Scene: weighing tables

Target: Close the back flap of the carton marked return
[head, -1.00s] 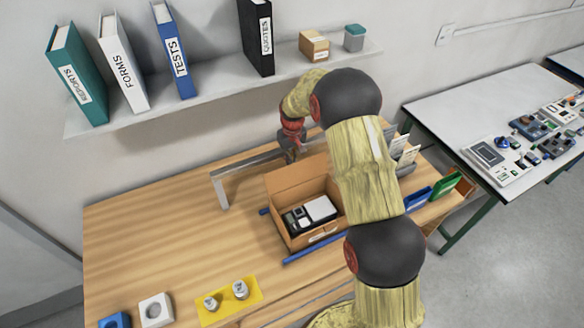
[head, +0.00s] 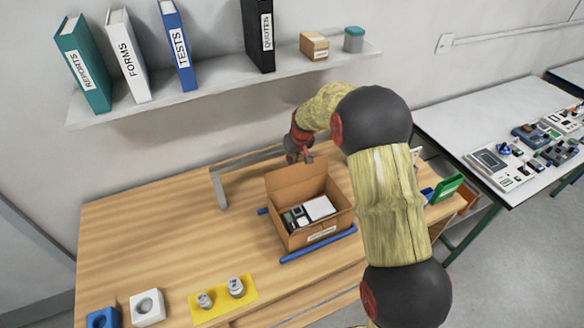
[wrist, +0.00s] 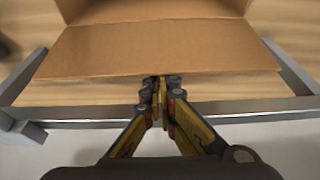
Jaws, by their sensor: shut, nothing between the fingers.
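The open brown carton (head: 322,240) sits on the wooden table with a white label on its front and dark and white devices inside. Its back flap (head: 297,178) stands up and leans back. In the wrist view the back flap (wrist: 160,50) spans the upper half, with its free edge toward me. My gripper (head: 308,158) is behind and above that flap. In the wrist view my gripper (wrist: 160,85) has its fingertips together, empty, right at the flap's free edge. I cannot tell whether they touch it. My arm hides part of the table to the right of the carton.
A grey metal rail (head: 243,162) on posts runs behind the carton. Blue strips (head: 318,245) lie beside the carton. A shelf with binders (head: 218,92) hangs above.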

